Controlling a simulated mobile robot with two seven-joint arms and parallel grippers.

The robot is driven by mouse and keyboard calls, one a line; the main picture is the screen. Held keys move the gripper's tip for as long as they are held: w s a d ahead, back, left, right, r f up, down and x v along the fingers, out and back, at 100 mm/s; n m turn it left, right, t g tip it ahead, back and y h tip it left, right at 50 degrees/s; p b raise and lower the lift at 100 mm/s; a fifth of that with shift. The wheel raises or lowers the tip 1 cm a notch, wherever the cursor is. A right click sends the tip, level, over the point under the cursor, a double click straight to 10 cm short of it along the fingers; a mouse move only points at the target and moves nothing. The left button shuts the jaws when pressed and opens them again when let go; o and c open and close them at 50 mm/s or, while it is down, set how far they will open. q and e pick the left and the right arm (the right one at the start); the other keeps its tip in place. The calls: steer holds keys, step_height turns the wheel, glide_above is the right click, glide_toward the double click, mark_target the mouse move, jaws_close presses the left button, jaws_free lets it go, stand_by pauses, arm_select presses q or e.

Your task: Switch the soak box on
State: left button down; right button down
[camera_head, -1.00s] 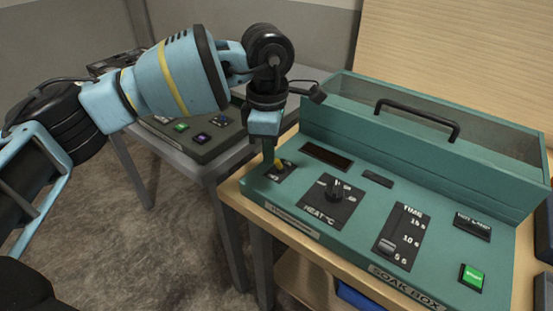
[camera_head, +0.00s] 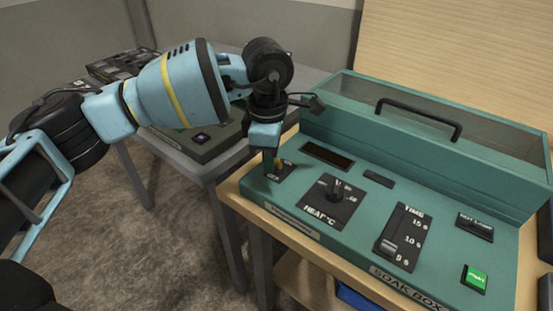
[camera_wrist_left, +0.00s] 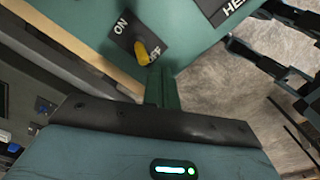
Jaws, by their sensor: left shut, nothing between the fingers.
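The teal soak box (camera_head: 375,218) stands on a wooden-topped table. Its small yellow switch lever (camera_head: 279,162) is on a dark plate at the left end of the panel. In the left wrist view the lever (camera_wrist_left: 148,52) sits between the ON and OFF lettering and leans toward OFF, whose word is partly covered. My left gripper (camera_head: 268,168) is shut and empty, pointing down right beside the lever. Its green fingers (camera_wrist_left: 160,88) are at the OFF side; I cannot tell whether they touch the lever. My right gripper is not in view.
The panel also carries a heat knob (camera_head: 337,190), a time slider (camera_head: 390,246) and a lit green button (camera_head: 474,278). A black handle (camera_head: 418,117) arches over the clear lid behind. A grey table (camera_head: 196,160) with another console stands at the left.

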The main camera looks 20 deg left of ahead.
mark_target(273, 177)
arm_select(q)
steer(key=shift+f, duration=0.2)
steer(key=shift+w+d, duration=0.1)
steer(key=shift+w, duration=0.1)
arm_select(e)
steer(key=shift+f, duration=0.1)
arm_select(q)
steer(key=shift+w+d, duration=0.1)
steer(key=shift+w, duration=0.2)
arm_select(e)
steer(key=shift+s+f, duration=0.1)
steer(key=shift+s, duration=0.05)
arm_select(q)
steer(key=shift+w+d, duration=0.1)
steer(key=shift+w, duration=0.1)
steer(key=shift+w+d+b, duration=0.1)
steer(key=shift+w+b, duration=0.2)
steer(key=shift+w, duration=0.05)
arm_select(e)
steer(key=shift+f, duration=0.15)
